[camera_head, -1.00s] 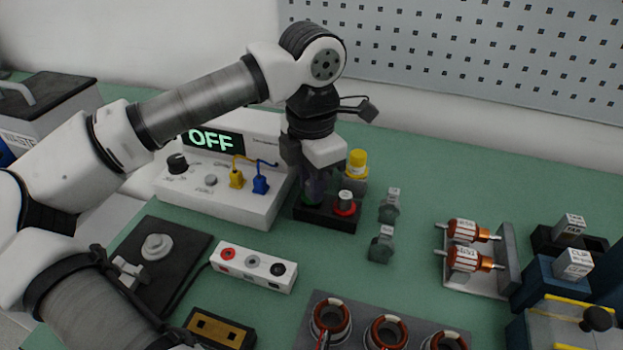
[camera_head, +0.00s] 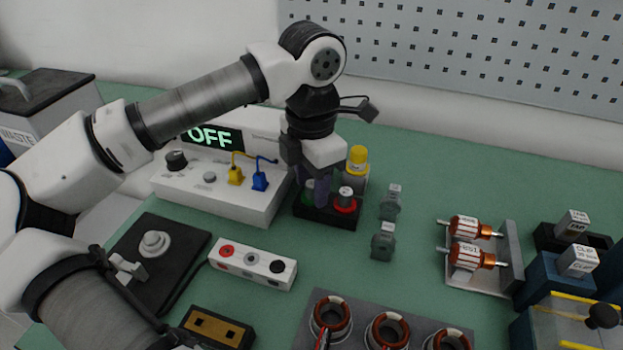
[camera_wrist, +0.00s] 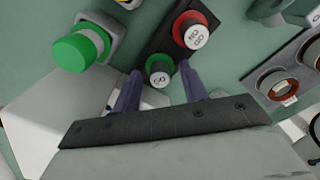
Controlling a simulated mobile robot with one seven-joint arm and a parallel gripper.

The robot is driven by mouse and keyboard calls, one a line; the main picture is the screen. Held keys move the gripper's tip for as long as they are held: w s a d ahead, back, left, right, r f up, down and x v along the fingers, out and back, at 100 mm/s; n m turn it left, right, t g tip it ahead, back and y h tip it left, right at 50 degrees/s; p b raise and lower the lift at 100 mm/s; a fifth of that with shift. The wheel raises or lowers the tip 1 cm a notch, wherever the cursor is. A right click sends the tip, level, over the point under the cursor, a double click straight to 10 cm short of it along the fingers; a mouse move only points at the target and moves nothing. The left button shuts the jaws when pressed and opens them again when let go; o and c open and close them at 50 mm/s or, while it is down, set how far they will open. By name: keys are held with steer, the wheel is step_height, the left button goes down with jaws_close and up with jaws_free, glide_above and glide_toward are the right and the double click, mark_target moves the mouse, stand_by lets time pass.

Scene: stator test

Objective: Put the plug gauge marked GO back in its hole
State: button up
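The GO plug gauge (camera_wrist: 158,72) has a green collar and a pale lettered top. It stands in the black holder (camera_wrist: 158,42), beside the red-collared NO GO gauge (camera_wrist: 193,32), which also shows in the head view (camera_head: 345,199). My gripper (camera_wrist: 160,82) is open, its two purple fingers apart on either side of the GO gauge. I see a gap between the fingers and the gauge's top. In the head view my gripper (camera_head: 320,195) points down over the holder's left part and hides most of the gauge; its depth in the hole is hidden.
A white meter reading OFF (camera_head: 215,178) stands close on the left. A yellow-capped container (camera_head: 357,165) stands behind the holder, and a green-capped one (camera_wrist: 80,48) shows in the wrist view. Two grey pieces (camera_head: 384,241) stand to the right.

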step_height(320, 180, up, 14)
steer(key=shift+p, duration=0.35)
stand_by(0.4)
steer(key=shift+f, duration=0.1)
stand_by(0.7)
